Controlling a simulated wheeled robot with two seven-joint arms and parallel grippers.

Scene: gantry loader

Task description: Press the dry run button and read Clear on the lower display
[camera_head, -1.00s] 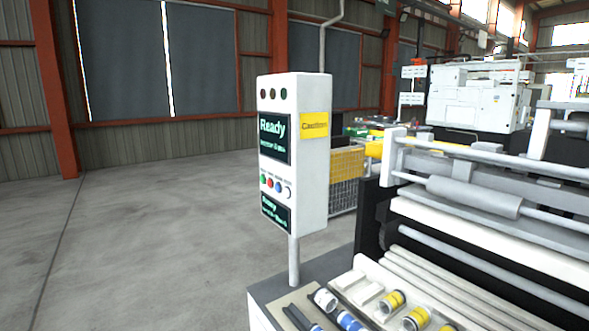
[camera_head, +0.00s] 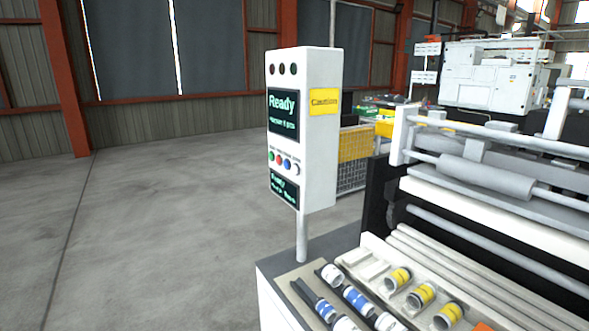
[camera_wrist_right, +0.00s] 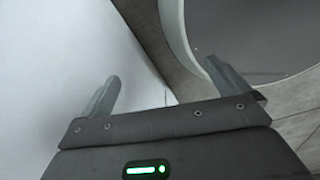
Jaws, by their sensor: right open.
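A white control box (camera_head: 318,140) stands on a post in the middle of the head view. Its upper display (camera_head: 283,116) reads "Ready" with a smaller line below. Its lower display (camera_head: 284,189) shows green text too small to read surely. Between them is a row of small buttons (camera_head: 283,162) in green, red, blue and white; their labels are too small to read. My right gripper (camera_wrist_right: 168,85) shows only in the right wrist view, open, with nothing between its fingers. A pale surface fills the left of that view. My left gripper is in neither view.
The post rises from a grey bench (camera_head: 330,247) with yellow-banded and blue-banded cylinders (camera_head: 420,295). A machine with rollers (camera_head: 470,175) stands at the right. A yellow mesh bin (camera_head: 355,150) is behind the box. The floor (camera_head: 170,220) at left is clear.

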